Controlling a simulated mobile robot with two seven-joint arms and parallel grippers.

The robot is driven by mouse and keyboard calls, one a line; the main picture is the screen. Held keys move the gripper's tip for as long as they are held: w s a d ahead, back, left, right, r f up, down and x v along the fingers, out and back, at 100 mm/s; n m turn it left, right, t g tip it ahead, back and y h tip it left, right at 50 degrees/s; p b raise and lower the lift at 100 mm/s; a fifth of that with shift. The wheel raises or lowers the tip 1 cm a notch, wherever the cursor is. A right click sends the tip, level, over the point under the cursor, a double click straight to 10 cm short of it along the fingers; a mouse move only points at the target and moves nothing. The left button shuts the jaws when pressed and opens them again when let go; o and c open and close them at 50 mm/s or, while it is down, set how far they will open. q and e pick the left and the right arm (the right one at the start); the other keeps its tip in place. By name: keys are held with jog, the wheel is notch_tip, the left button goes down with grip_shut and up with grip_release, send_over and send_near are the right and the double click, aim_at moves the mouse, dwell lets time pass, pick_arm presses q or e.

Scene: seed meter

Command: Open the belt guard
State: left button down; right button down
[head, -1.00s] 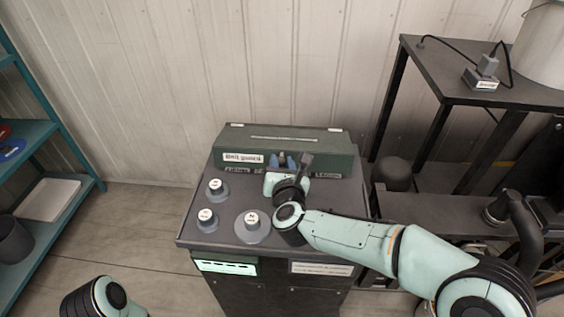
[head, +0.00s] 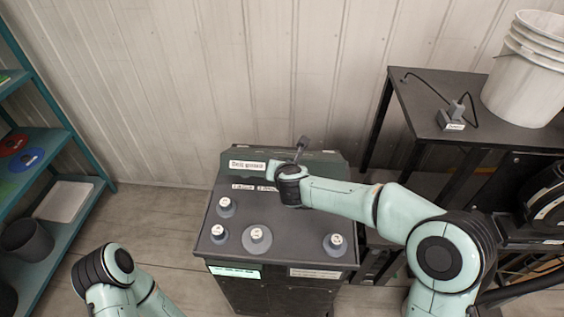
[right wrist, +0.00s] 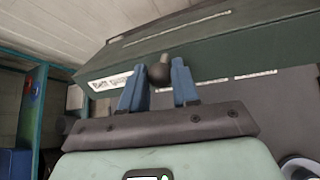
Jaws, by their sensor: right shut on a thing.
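The belt guard (head: 325,163) is a dark green cover with a white label at the back of a dark cabinet (head: 285,225). It also shows in the right wrist view (right wrist: 215,45) as a long green body across the top. My right gripper (right wrist: 158,82) has its two blue fingers on either side of a dark round knob (right wrist: 158,72) with a short light stem, in front of the guard, and is shut on it. In the head view my right wrist hides the fingers. My left arm shows at the lower left, without its gripper.
Several grey knobs stand on the cabinet top, among them a large one (head: 257,239) and one at the right (head: 335,243). A dark table (head: 430,105) with a white bucket (head: 525,75) stands to the right. A teal shelf (head: 50,155) is at the left.

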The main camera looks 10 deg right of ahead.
jog(key=shift+r, duration=0.15)
jog(key=c, duration=0.8)
grip_release()
jog(key=shift+c, duration=0.2)
jog(key=v, duration=1.3)
jog(key=shift+s, duration=0.2)
